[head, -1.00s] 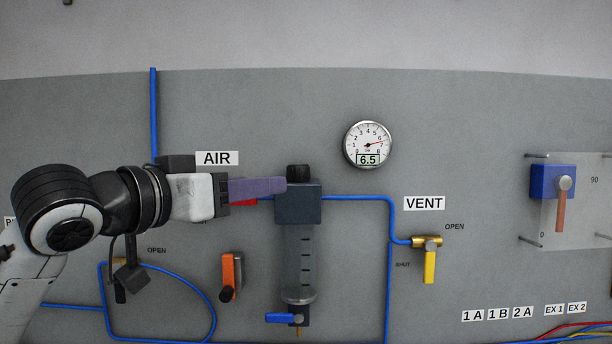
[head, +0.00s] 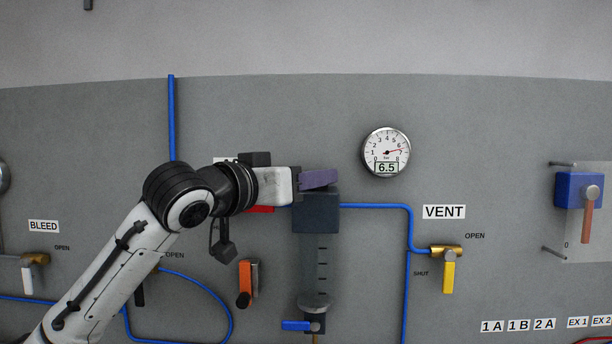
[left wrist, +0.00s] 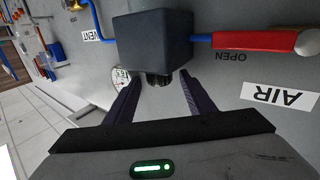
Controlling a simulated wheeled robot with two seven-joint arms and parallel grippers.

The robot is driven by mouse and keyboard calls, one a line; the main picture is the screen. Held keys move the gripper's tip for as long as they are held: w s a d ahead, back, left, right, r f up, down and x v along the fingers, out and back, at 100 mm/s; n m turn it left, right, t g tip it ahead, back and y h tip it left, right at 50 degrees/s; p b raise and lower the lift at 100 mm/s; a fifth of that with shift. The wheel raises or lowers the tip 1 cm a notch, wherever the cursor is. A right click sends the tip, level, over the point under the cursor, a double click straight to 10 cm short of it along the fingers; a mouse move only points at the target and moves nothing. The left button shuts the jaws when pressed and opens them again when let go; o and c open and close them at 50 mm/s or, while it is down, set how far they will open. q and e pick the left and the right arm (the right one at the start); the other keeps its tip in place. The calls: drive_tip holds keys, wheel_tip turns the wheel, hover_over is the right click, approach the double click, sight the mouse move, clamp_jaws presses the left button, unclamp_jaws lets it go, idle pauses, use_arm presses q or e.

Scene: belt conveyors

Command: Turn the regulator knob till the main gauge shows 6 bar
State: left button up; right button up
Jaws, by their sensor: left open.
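The main gauge (head: 386,152) is a round white dial with a digital readout of 6.5, in the head view right of the regulator. The regulator body (head: 316,213) is a dark block on the blue air line. Its black knob (left wrist: 159,79) shows in the left wrist view, between the fingers and apart from them; in the head view my gripper hides it. My left gripper (head: 319,180) is open at the knob; in the left wrist view its purple fingers (left wrist: 158,101) lie either side. My right gripper is not in view.
A yellow VENT handle (head: 448,277) hangs down at right. An orange handle (head: 246,284) and a blue drain handle (head: 296,325) are below. A red handle (left wrist: 255,41) lies beside the regulator in the left wrist view. The panel around the gauge is clear.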

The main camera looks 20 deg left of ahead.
use_arm(q)
drive_tip(key=shift+c, duration=0.5)
drive_tip(key=c, duration=0.9)
drive_tip(key=shift+s+d+n+t+y+p, duration=0.1)
drive_tip(key=shift+d+n+t+y+p, duration=0.15)
drive_tip(key=shift+n+y, duration=0.45)
drive_tip(key=shift+d+n+t+y+p, duration=0.2)
drive_tip(key=shift+n+y, duration=0.2)
drive_tip(key=shift+y, duration=0.6)
drive_tip(key=shift+c, duration=0.2)
drive_tip(key=shift+n+y, duration=0.9)
drive_tip(key=shift+y, duration=0.5)
drive_tip(key=o, duration=1)
drive_tip(key=shift+o, duration=0.2)
